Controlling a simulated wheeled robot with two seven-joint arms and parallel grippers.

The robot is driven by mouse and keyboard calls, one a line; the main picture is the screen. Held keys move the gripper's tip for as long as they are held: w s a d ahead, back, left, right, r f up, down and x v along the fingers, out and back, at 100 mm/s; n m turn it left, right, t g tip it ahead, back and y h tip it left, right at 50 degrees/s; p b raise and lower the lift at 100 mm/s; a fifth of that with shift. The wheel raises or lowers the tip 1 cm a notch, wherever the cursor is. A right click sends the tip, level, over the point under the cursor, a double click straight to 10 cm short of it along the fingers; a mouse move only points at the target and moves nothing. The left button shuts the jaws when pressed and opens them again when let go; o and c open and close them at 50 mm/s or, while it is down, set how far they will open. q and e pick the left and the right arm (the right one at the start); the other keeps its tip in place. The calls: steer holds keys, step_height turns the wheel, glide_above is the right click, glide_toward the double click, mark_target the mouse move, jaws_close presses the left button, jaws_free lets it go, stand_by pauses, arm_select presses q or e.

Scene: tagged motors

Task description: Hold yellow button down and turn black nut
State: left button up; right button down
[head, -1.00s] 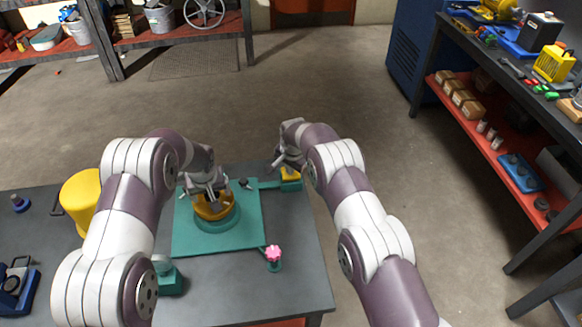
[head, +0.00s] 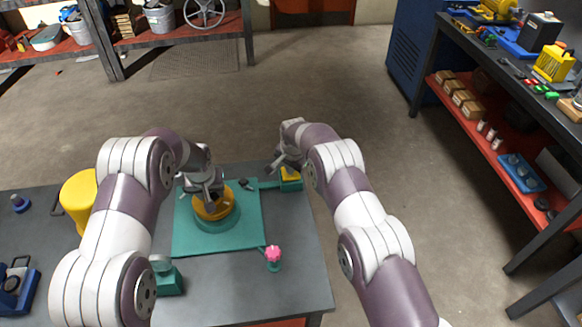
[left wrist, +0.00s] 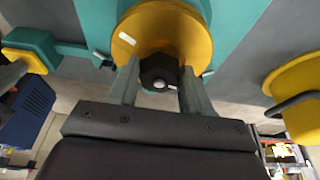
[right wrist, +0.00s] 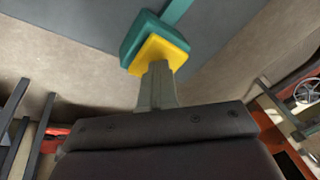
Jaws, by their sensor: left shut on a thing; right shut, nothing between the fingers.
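The black nut (left wrist: 158,72) sits in the middle of a round yellow disc (left wrist: 190,35), on a teal ring (head: 218,225). My left gripper (left wrist: 158,88) is shut on the nut, one finger on each side. In the head view my left gripper (head: 211,201) hides most of the nut. The yellow button (head: 290,173) sits on a teal block at the far right of the teal plate. My right gripper (right wrist: 158,66) is shut and empty, its fingertips at the button's face in the right wrist view; whether the button is pressed in I cannot tell.
The teal plate (head: 190,242) lies on the grey table (head: 300,295). A pink knob (head: 273,253) stands at its front right corner. A yellow drum (head: 78,200) stands to the left. A small teal block (head: 171,282) is near my left arm.

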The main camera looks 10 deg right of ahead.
arm_select(q)
steer(key=n+y, duration=0.1)
steer(key=n, duration=0.5)
steer(key=shift+d+g+y, duration=0.2)
steer(key=shift+g+y, duration=0.1)
steer(key=shift+y, duration=0.1)
arm_select(e)
steer(key=shift+s+f, duration=0.1)
arm_select(q)
steer(key=n+g+y, duration=0.1)
steer(key=n, duration=0.5)
steer(key=shift+w, duration=0.15)
steer(key=n+g, duration=0.1)
steer(key=n, duration=0.2)
steer(key=o, duration=1.1)
steer(key=shift+f, duration=0.1)
